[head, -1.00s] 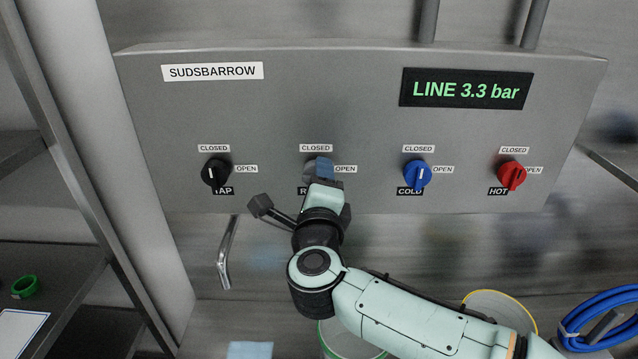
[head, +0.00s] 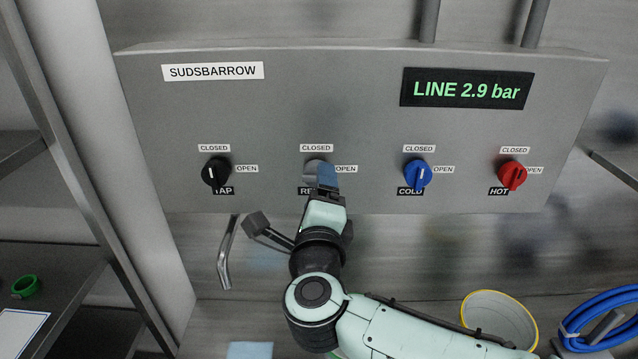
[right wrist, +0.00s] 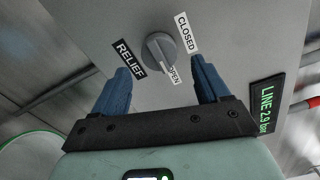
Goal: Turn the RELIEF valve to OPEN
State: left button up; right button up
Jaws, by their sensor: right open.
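The grey RELIEF knob (head: 312,168) is on the panel, second from the left, partly hidden by my right gripper in the head view. In the right wrist view the knob (right wrist: 160,48) shows whole. Its ridge and white mark point toward the OPEN label (right wrist: 174,76), not toward the CLOSED label (right wrist: 186,33). My right gripper (head: 327,178) is open, with its blue fingers in front of the panel. In the right wrist view the fingers (right wrist: 160,82) are spread wide, the knob beyond their tips, clear of both. My left gripper is not in view.
The panel (head: 300,110) also bears a black TAP knob (head: 215,173), a blue COLD knob (head: 418,174) and a red HOT knob (head: 512,175). The display (head: 466,89) reads LINE 2.9 bar.

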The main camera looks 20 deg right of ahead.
jog(key=v, duration=0.9)
jog(key=shift+s, duration=0.35)
jog(key=shift+a, duration=0.1)
